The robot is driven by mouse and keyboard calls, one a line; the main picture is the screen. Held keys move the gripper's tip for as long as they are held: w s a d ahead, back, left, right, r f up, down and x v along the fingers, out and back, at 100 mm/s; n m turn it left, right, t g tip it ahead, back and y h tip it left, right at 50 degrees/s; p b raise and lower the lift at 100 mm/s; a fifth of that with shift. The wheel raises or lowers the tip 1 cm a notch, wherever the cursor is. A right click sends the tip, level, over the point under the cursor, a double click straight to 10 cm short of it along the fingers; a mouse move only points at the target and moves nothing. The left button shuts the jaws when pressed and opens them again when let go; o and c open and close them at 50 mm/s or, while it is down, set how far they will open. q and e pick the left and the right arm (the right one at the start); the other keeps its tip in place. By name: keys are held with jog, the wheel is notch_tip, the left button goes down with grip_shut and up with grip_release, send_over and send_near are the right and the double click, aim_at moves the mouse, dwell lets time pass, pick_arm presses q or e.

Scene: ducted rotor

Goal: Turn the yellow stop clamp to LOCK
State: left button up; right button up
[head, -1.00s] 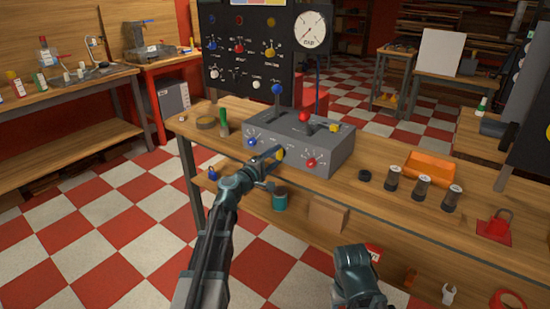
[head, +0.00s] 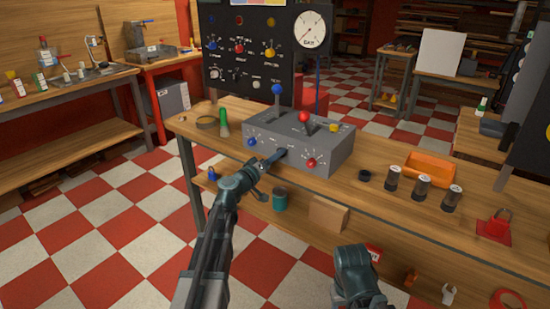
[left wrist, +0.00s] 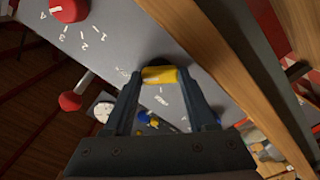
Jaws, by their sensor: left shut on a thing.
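The yellow stop clamp (left wrist: 159,76) is on the front face of the grey control box (head: 329,160). In the left wrist view it sits between the two fingertips of my left gripper (left wrist: 160,80), which is shut on it. In the head view my left gripper (head: 282,154) reaches the box front between the blue knob (head: 252,142) and the red knob (head: 311,162), and hides the clamp. I cannot read a LOCK mark or tell the clamp's setting. The right gripper's fingers are not visible; only part of my right arm shows at the bottom.
On the box top stand a blue-ball lever (head: 277,90), a red-ball lever (head: 304,117) and a yellow part (head: 335,127). A green-topped post (head: 223,122) stands to the left.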

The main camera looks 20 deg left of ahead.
pick_arm(q)
jog(key=shift+s+m, duration=0.1)
jog(key=shift+m, duration=0.3)
jog(key=o, duration=1.4)
jog(key=shift+c, duration=0.2)
jog(key=v, duration=1.3)
jog(key=shift+s, duration=0.35)
jog(key=s+d+m+g+p, duration=0.3)
jog(key=s+d+g+p, duration=0.15)
jog(key=d, duration=0.35)
jog(key=s+d+m+g+h+p, duration=0.1)
jog(key=s+d+m+g+p, duration=0.2)
jog(key=d+p, duration=0.4)
jog(key=s+d+m+g+p, duration=0.2)
jog(key=s+d+g+p, duration=0.3)
jog(key=d, duration=0.3)
jog(key=s+a+r+g+y+p, duration=0.1)
jog(key=s+r+g+y+p, duration=0.2)
jog(key=s+g+y+p, duration=0.2)
jog(key=s+y+p, duration=0.3)
jog(key=s+p, duration=0.1)
jog(key=s, duration=0.1)
jog(key=shift+a+r+m+y, duration=0.3)
jog(key=shift+r, duration=0.1)
